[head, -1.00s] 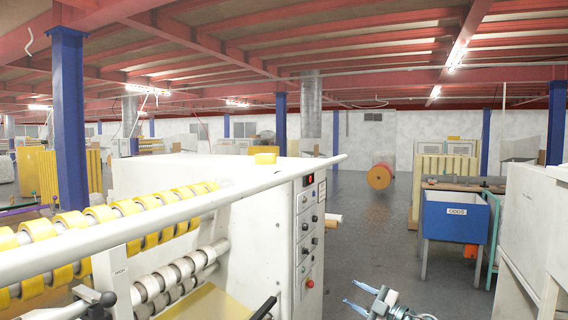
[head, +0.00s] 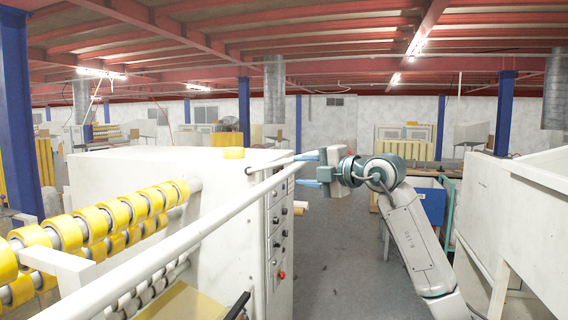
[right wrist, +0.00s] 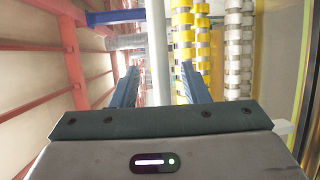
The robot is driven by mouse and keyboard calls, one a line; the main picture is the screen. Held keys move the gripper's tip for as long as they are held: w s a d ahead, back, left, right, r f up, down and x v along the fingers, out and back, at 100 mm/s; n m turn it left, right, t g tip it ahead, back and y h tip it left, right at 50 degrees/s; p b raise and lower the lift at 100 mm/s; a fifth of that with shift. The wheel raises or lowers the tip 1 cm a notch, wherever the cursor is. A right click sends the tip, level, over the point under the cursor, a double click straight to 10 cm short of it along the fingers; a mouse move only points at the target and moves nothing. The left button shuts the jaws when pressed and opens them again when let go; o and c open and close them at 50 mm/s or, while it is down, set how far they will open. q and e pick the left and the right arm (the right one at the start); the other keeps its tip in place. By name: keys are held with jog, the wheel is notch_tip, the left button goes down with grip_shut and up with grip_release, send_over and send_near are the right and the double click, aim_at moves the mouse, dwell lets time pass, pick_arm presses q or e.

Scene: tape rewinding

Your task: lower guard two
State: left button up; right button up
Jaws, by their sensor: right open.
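A long white guard bar (head: 225,204) slants across the head view from the lower left, up along the white machine (head: 160,180), to its far end near the control panel. No label shows whether it is guard two. My right gripper (head: 305,169) is at the far end of the bar, its blue fingers open and pointing left. In the right wrist view the bar (right wrist: 157,40) runs lengthwise between the two open fingers of the gripper (right wrist: 158,68). I cannot tell if they touch it. My left gripper is out of view.
Yellow tape rolls (head: 108,215) line shafts behind the bar. The control panel (head: 278,235) with knobs and a red button faces right. A blue bin (head: 430,200) and a white machine (head: 515,205) stand at the right. Open grey floor lies between.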

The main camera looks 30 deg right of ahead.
aim_at(295, 169)
jog(key=p+x, duration=0.2)
jog(key=x, duration=0.3)
jog(key=shift+r, duration=0.15)
jog(key=shift+w+a+p, duration=0.2)
jog(key=shift+w+p, duration=0.15)
jog(key=shift+w, duration=0.2)
grip_shut()
